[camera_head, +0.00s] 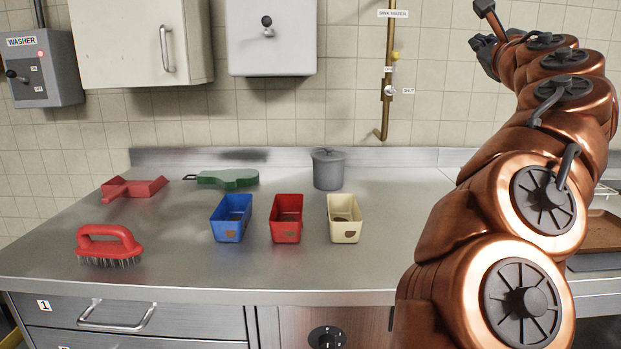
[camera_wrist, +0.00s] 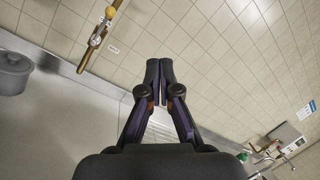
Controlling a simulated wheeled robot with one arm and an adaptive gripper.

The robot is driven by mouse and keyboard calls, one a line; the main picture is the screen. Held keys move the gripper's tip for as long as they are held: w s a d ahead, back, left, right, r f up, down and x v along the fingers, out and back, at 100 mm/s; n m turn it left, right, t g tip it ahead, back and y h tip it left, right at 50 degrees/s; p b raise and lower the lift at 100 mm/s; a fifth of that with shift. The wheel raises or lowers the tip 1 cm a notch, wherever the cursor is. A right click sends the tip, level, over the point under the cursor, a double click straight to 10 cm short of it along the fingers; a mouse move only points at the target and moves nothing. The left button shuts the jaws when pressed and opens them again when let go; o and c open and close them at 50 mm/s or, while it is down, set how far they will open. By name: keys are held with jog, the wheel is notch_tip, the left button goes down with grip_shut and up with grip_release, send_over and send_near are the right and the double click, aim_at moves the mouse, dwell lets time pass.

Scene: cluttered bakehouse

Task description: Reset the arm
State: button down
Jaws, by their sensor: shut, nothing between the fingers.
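My copper-coloured arm (camera_head: 540,200) rises on the right of the head view, in front of the counter. My gripper (camera_head: 486,50) is high at the upper right, in front of the tiled wall and well above the counter. In the wrist view my gripper (camera_wrist: 159,68) has its dark fingers together with nothing between them. Part of the gripper is hidden behind the arm's end in the head view.
The steel counter (camera_head: 300,266) holds a red brush (camera_head: 108,244), a red dustpan (camera_head: 133,188), a green item (camera_head: 227,178), blue (camera_head: 231,218), red (camera_head: 286,218) and cream (camera_head: 344,219) bins, and a grey pot (camera_head: 328,170). A brass pipe (camera_head: 386,105) runs down the wall.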

jog(key=s+d+r+m+g+h, duration=0.25)
jog(key=s+d+m+h, duration=0.8)
jog(key=m, duration=0.95)
jog(key=s+d+f+m+g+h, duration=0.2)
jog(key=s+d+f+m+g, duration=0.15)
jog(key=f+m, duration=0.3)
jog(key=s+f+m+g+y, duration=0.25)
jog(key=f+m, duration=0.25)
jog(key=f, duration=0.5)
jog(key=s+f+m+g+y, duration=0.1)
jog(key=s+f+m+g, duration=0.3)
jog(key=f, duration=0.6)
jog(key=s+a+f+m+g+y, duration=0.15)
jog(key=a+f, duration=0.25)
jog(key=f, duration=0.5)
jog(key=s+a+f+m+g+y, duration=0.1)
jog(key=a+f+m+y, duration=0.2)
jog(key=a+f, duration=0.35)
jog(key=s+a+f+m+g+y, duration=0.4)
jog(key=s+a+f+g+y, duration=0.3)
jog(key=s+a+f, duration=1.1)
notch_tip(320, 180, up, 25)
jog(key=s+h+p, duration=0.1)
jog(key=s+p, duration=0.1)
jog(key=p, duration=2)
jog(key=shift+s+d, duration=0.4)
jog(key=shift+d, duration=0.05)
